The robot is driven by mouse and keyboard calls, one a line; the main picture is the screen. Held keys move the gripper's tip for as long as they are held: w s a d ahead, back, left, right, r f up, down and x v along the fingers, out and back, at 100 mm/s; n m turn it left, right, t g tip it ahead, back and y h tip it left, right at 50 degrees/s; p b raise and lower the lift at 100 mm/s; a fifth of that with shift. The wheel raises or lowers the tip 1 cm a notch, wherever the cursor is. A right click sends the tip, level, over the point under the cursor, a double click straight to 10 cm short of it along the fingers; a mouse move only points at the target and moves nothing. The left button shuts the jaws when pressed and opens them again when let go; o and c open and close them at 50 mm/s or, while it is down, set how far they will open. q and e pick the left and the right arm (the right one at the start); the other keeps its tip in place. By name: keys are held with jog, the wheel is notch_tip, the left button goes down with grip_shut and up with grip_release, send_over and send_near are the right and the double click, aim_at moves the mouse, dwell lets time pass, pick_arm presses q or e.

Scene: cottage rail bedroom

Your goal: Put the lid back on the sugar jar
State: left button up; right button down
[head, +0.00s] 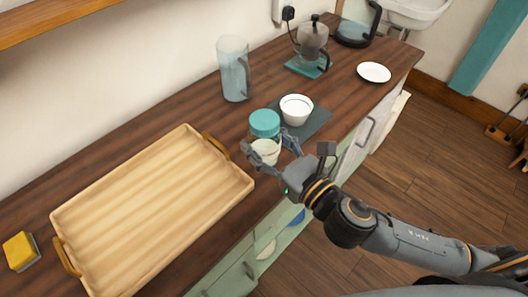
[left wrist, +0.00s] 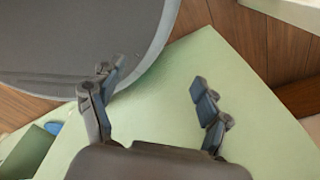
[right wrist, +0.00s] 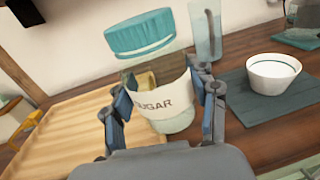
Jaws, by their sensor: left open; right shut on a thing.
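The sugar jar is clear glass with a white label reading SUGAR (right wrist: 158,104); it also shows in the head view (head: 265,149). The teal lid (head: 264,121) appears at the top of the jar, and also in the right wrist view (right wrist: 139,34). I cannot tell whether it is fully seated. My right gripper (head: 268,143) is shut on the jar at label height, with a finger on each side (right wrist: 160,92). Whether the jar touches the counter is unclear. My left gripper (left wrist: 156,77) is open and empty, low before a pale green surface, outside the head view.
A wooden tray (head: 150,205) lies left of the jar. A white bowl (head: 296,109) on a dark mat (head: 318,121) stands close to its right. A glass pitcher (head: 234,70) is behind.

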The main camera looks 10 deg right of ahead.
jog(key=w+f, duration=0.3)
jog(key=w+d+f+b, duration=0.1)
jog(key=w+f, duration=0.1)
jog(key=w, duration=0.1)
jog(key=shift+w+d+f, duration=0.1)
jog(key=shift+w+f, duration=0.1)
jog(key=shift+f, duration=0.2)
jog(key=shift+s, duration=0.1)
jog(key=shift+w+f+b, duration=0.15)
jog(key=shift+f+b, duration=0.15)
jog(key=shift+f, duration=0.65)
jog(key=shift+w+f+b, duration=0.1)
jog(key=shift+f+b, duration=0.2)
jog(key=shift+f, duration=0.6)
jog(key=shift+d, duration=0.1)
jog(key=c, duration=0.8)
grip_release()
jog(key=shift+f, duration=0.2)
jog(key=shift+c, duration=0.2)
jog(key=o, duration=0.4)
jog(key=shift+o, duration=0.2)
